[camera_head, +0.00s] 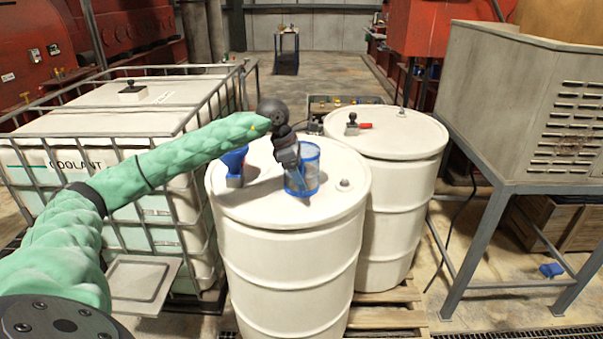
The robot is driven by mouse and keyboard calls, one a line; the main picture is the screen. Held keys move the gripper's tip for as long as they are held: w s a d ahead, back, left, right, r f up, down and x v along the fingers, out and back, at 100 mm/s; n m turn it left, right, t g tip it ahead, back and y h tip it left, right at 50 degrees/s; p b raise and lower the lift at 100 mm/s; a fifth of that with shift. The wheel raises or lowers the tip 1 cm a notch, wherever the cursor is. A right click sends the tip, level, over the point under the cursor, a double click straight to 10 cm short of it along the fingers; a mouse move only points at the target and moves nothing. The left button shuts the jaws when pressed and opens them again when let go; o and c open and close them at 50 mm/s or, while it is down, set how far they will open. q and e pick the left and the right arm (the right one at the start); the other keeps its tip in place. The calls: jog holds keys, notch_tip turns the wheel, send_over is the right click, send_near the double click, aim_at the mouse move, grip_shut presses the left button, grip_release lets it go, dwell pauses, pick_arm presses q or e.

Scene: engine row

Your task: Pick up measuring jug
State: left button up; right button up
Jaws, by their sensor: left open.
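The measuring jug (311,176) is a clear vessel with blue edges. It stands upright on the lid of the front white drum (264,208). My left gripper (291,183) reaches in from the left on a green-sleeved arm and is at the jug, over its left side. The gripper is open; its fingers hide part of the jug, and I cannot tell whether they touch it. My right gripper is not in view.
A blue funnel (234,161) stands on the same lid, left of the jug. A caged coolant tank (90,160) is left; a metal stand (487,190) is right.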

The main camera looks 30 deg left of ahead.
pick_arm(q)
jog(key=c, duration=1.5)
